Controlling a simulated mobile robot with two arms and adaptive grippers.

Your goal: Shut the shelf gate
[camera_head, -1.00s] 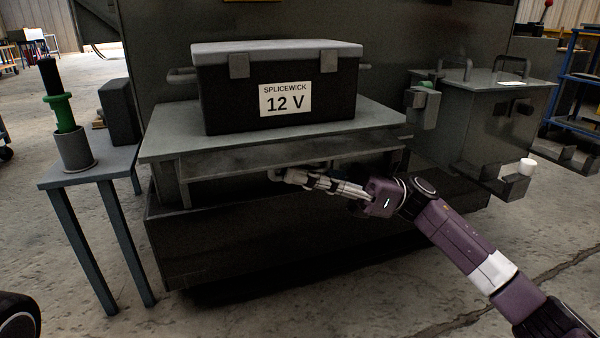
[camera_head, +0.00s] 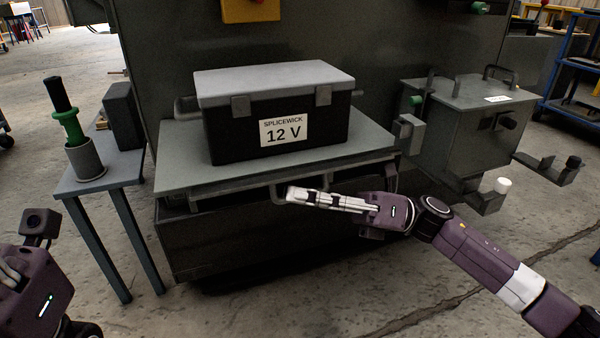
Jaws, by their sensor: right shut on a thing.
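The grey shelf (camera_head: 170,172) juts from the dark cabinet and carries the black battery box labelled 12 V (camera_head: 225,135). Below its front edge is a narrow grey front strip, apparently the gate (camera_head: 235,190), with a pale loop handle (camera_head: 275,194). My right gripper (camera_head: 290,194) reaches in from the right, its fingers shut on the handle. The fingers hide part of the handle, and how far the gate stands from closed is hard to tell. My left gripper (camera_head: 8,272) is at the lower left edge, partly cut off and away from the shelf.
A small side table (camera_head: 112,178) at left holds a grey cup with a green-collared black rod (camera_head: 72,125) and a dark block (camera_head: 122,115). A grey handled enclosure (camera_head: 455,130) with brackets stands at right. The floor in front is clear.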

